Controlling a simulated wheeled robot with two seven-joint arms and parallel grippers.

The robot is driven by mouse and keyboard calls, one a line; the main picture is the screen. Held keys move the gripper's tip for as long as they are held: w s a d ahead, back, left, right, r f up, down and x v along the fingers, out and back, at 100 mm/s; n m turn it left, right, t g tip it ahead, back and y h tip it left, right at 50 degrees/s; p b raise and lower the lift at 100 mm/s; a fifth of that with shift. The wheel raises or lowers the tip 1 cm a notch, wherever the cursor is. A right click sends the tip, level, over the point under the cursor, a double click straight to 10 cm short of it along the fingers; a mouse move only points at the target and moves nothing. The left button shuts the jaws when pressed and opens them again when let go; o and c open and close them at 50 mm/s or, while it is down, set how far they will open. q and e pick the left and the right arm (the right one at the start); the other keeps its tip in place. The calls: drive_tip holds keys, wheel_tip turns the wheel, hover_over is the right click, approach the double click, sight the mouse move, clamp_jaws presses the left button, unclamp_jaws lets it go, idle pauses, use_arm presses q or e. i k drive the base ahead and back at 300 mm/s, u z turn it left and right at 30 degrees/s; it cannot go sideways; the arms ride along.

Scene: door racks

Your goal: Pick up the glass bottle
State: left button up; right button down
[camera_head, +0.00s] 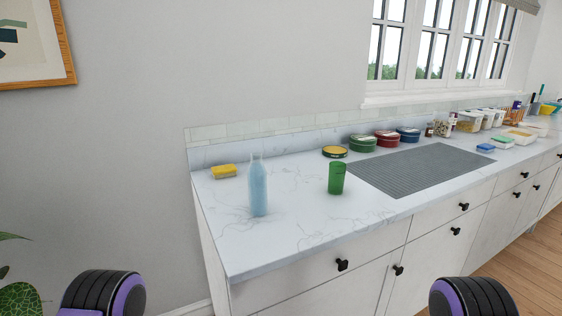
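A light blue, slightly see-through bottle (258,190) stands upright on the white marbled counter (290,236), near its left end. Its narrow top is too small to make out clearly. It is the only blue bottle on this near part of the counter, and nothing touches it. Whether it is glass I cannot tell. Black and purple parts of my two arms show at the bottom left and bottom right edges. Neither of my grippers is in the picture.
A green cup (336,178) stands right of the bottle, and a yellow sponge (223,171) lies behind it to the left. Round tins (387,139) and a grey mat (420,168) are farther right. The counter in front of the bottle is clear. Drawers with black knobs (342,265) are below.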

sight(258, 191)
drive_tip(key=k, duration=1)
drive_tip(key=u, duration=0.8)
drive_tip(key=i, duration=1.5)
drive_tip(key=z, duration=0.75)
